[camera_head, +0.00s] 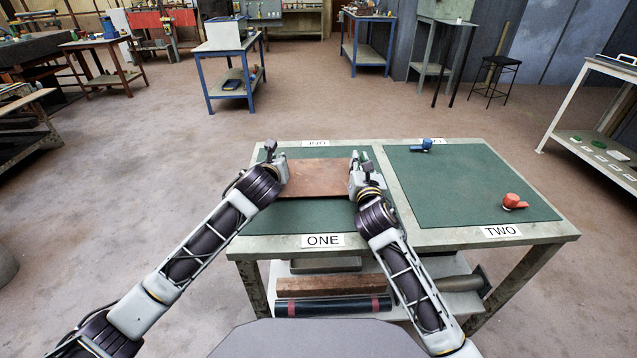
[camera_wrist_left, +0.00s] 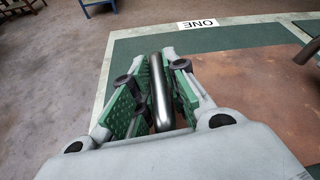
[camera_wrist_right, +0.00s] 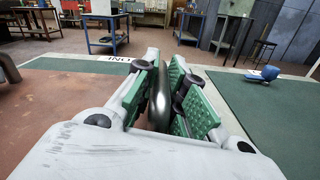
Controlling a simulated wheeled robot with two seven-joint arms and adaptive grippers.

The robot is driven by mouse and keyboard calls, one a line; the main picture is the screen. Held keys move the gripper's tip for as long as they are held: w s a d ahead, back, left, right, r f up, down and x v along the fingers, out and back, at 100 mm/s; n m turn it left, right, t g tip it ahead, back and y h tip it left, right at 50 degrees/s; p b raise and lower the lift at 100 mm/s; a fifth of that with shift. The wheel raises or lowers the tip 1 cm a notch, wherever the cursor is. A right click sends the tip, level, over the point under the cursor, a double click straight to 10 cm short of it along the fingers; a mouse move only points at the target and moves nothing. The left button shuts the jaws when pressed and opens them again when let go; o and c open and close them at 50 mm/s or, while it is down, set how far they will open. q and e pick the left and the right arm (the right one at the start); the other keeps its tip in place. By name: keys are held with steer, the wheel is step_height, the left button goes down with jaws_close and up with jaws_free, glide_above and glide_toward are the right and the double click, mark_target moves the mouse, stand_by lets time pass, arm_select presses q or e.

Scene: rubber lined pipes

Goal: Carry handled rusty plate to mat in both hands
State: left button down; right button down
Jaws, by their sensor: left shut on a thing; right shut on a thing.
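The rusty plate (camera_head: 318,178) is a flat brown sheet over the green mat marked ONE (camera_head: 300,218), on the left half of the table. It also shows in the left wrist view (camera_wrist_left: 255,95). My left gripper (camera_head: 270,152) is shut on the plate's left handle, a dark metal bar (camera_wrist_left: 160,92). My right gripper (camera_head: 357,160) is shut on the right handle, a similar dark bar (camera_wrist_right: 162,98). The green mat marked TWO (camera_head: 465,185) lies on the right half. I cannot tell whether the plate touches the mat under it.
A blue object (camera_head: 422,145) lies at the back of mat TWO and a red one (camera_head: 513,201) at its right front. The middle of that mat is clear. A lower shelf holds a black roll (camera_head: 333,306). A stool (camera_head: 497,80) stands behind.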

arm_select(q)
steer(key=shift+a+f+b, duration=0.2)
steer(key=shift+f+b, duration=0.35)
steer(key=shift+b, duration=0.1)
arm_select(e)
steer(key=shift+d+f, duration=0.15)
steer(key=shift+f, duration=0.4)
arm_select(q)
steer(key=c, duration=1.8)
jaws_free()
steer(key=shift+f, duration=0.1)
arm_select(e)
steer(key=c, duration=1.9)
jaws_free()
steer(key=shift+f, duration=0.1)
arm_select(q)
steer(key=o, duration=0.4)
steer(key=shift+d, duration=0.1)
arm_select(e)
steer(key=o, duration=0.4)
arm_select(q)
steer(key=shift+v, duration=4)
arm_select(e)
steer(key=shift+s, duration=0.15)
steer(key=shift+s+d, duration=0.15)
steer(key=shift+s, duration=5.7)
steer(key=shift+r, duration=0.2)
